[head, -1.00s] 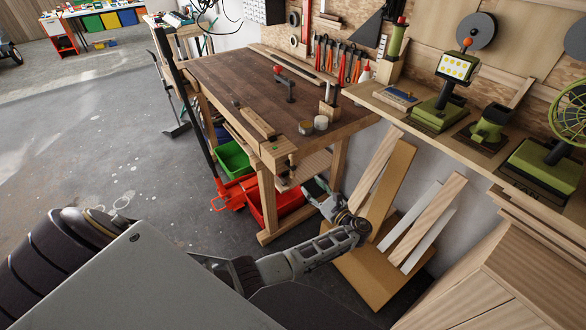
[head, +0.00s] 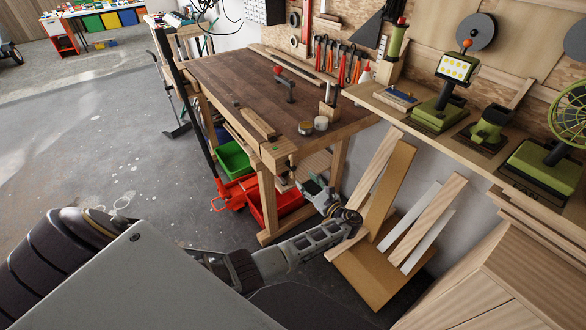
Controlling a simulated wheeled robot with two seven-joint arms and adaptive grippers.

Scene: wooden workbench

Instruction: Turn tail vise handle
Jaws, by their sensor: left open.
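The wooden workbench (head: 225,78) stands in the middle of the head view, with the tail vise (head: 279,152) at its near right corner. The vise handle is small and dark below that corner and is mostly hidden by my gripper, so its angle is unclear. My left gripper (head: 291,181) is open at the end of the arm, just below and right of the vise corner, close to the handle. I cannot tell whether its fingers touch the handle. My right gripper is not in view.
A green bin (head: 234,158) and a red bin (head: 282,203) sit under the bench. Planks (head: 388,190) lean by the wall, right of my wrist. A shelf (head: 420,128) with green tools runs along the right.

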